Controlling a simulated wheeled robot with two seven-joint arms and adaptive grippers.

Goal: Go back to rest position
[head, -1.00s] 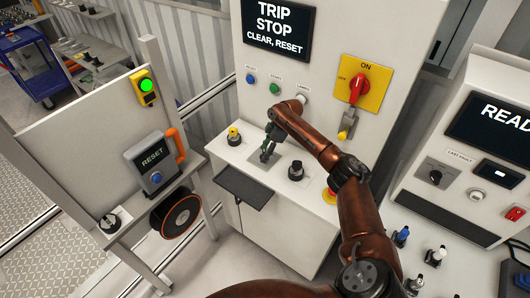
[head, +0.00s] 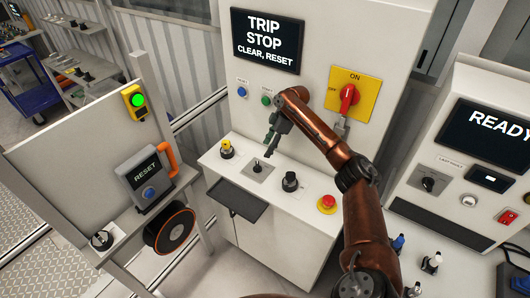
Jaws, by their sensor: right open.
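My right gripper (head: 271,146) is open and empty at the end of my copper-coloured right arm. It hangs above the ledge of the white drive unit (head: 322,215), a little over a small black lever on a grey plate (head: 258,168). It appears apart from the lever. The arm reaches in from the bottom right and hides part of the unit's front panel. My left gripper does not show. The screen (head: 267,40) reads "TRIP STOP CLEAR, RESET". The red rotary switch (head: 347,97) on the yellow plate has its handle upright, toward "ON".
The ledge also carries a yellow-topped knob (head: 227,148), a black knob (head: 290,182) and a red emergency button (head: 327,204). On the left are a RESET box (head: 147,180) and a lit green button (head: 138,100). A console (head: 465,160) reading "READY" stands on the right.

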